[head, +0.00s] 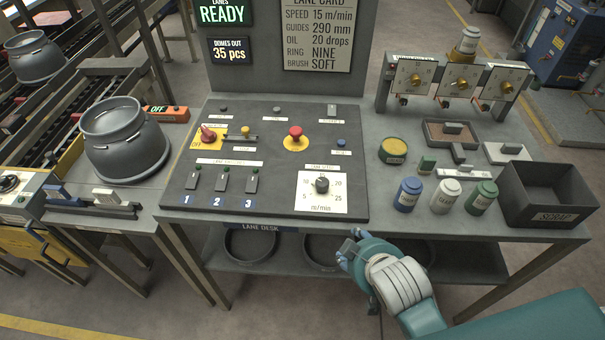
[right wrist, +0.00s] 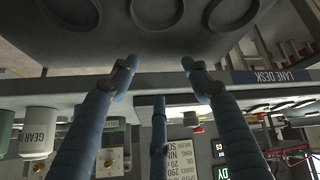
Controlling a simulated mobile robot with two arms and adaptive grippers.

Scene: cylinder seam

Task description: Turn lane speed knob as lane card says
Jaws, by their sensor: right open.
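The lane speed knob (head: 322,184) is a small dark knob on a white dial plate (head: 335,206) marked in m/min, at the front right of the sloped desk panel. Its exact setting is too small to tell. The lane card (head: 317,35) reads SPEED 15 m/min. My right gripper (head: 350,255) is just beyond the desk's front edge, below and right of the dial, apart from the knob. In the right wrist view my right gripper (right wrist: 158,68) has its fingers spread with nothing between them. My left gripper is not in view.
The panel also holds a red mushroom button (head: 295,132), a red rotary switch (head: 208,134) and several small switches. Blue, white and green jars (head: 446,197) and a dark bin (head: 548,194) stand right. A metal dome (head: 124,139) sits left. The LANE DESK edge (right wrist: 215,78) is close to my right gripper.

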